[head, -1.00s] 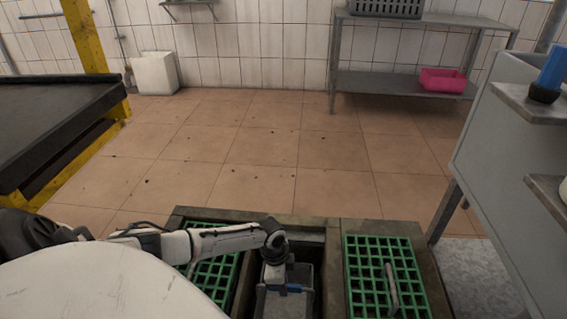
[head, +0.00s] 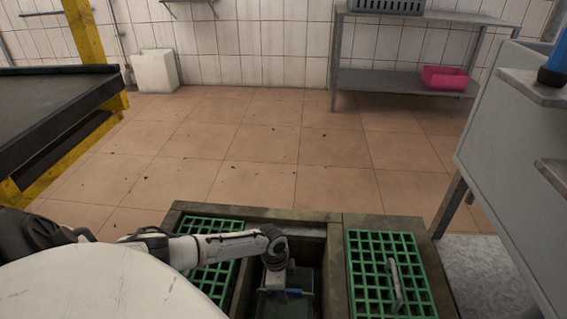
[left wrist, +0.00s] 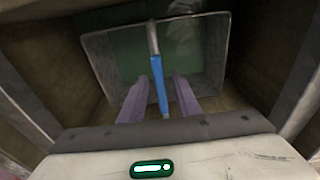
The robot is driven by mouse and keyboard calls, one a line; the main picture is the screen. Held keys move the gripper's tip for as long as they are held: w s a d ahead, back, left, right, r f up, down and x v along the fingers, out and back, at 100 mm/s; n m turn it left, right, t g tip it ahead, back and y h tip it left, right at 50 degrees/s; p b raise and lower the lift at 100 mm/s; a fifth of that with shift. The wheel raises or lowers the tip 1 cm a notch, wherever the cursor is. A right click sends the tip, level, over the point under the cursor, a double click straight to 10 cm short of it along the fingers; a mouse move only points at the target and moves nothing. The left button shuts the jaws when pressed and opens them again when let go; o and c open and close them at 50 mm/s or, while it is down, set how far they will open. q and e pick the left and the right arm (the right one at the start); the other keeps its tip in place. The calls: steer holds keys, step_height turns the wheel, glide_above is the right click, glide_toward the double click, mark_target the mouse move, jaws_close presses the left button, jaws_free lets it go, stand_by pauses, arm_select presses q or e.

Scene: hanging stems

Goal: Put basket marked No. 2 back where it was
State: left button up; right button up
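A grey metal basket (left wrist: 92,62) sits down in the open middle slot of the floor channel, with a green bottom inside. Its handle has a blue grip (left wrist: 160,88), which also shows in the head view (head: 294,293). My left gripper (left wrist: 161,77) reaches down into the slot. Its two fingers stand on either side of the blue grip, with a gap showing on both sides, so it looks open around the handle. No number on the basket can be read. My right gripper is in neither view.
The channel's frame (head: 290,213) surrounds the slot. Green grates cover it on the left (head: 212,262) and right (head: 384,270); the right one has a raised handle. A metal cabinet (head: 505,140) stands at the right. The tiled floor (head: 250,150) beyond is mostly clear.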

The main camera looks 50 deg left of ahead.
arm_select(q)
steer(key=shift+r, duration=0.1)
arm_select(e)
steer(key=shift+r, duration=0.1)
